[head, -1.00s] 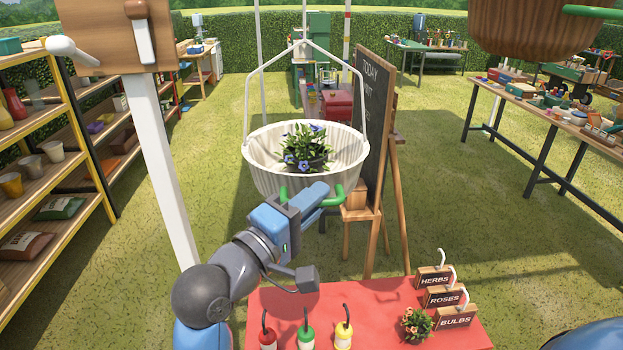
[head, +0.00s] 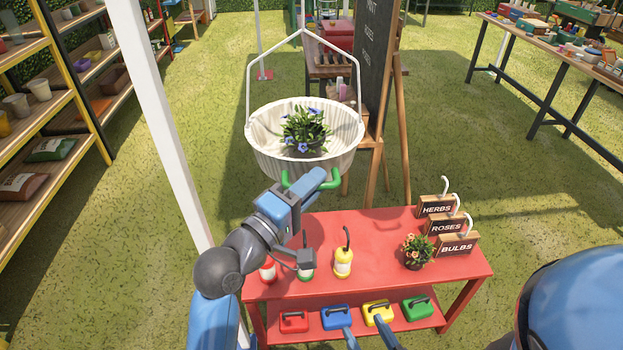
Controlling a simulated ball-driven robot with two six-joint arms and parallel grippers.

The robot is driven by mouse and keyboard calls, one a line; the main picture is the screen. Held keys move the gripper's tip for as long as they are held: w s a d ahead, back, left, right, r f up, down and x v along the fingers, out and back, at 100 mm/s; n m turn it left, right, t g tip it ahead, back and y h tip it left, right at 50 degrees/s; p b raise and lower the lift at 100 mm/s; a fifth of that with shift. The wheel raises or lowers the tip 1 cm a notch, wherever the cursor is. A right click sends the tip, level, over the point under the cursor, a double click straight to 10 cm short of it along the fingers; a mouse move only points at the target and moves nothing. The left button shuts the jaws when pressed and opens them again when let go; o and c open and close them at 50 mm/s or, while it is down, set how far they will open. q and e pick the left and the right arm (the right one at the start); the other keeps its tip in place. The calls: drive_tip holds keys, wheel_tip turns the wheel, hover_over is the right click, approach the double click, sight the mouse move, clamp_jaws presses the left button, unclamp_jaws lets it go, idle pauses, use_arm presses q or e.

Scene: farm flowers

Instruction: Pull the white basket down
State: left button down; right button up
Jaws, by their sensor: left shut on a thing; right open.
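The white basket (head: 270,163) hangs upright by its tall white bail behind the red table, in the middle of the head view. A potted plant with blue flowers (head: 304,132) sits in it. A green handle (head: 290,183) shows at the basket's lower front. My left gripper (head: 312,181) is shut on this green handle, and its jaws partly hide it. My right gripper (head: 364,325) is at the bottom edge, in front of the table's lower shelf. Its two blue fingers are apart, with nothing seen between them.
The red table (head: 380,222) holds several small lantern-like bottles, a potted orange-flowered plant (head: 416,251) and signs (head: 446,226). Coloured handled boxes (head: 379,312) stand on its lower shelf. A white post (head: 165,130) rises at left; a chalkboard easel (head: 381,60) stands behind the basket's right side.

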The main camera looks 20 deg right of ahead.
use_arm(q)
drive_tip(key=shift+f, duration=0.1)
drive_tip(key=c, duration=1.1)
unclamp_jaws()
drive_tip(key=shift+d, duration=0.1)
drive_tip(key=shift+c, duration=0.2)
drive_tip(key=b+v, duration=0.1)
drive_tip(key=v, duration=0.9)
drive_tip(key=shift+s+a, duration=0.15)
drive_tip(key=shift+a, duration=0.25)
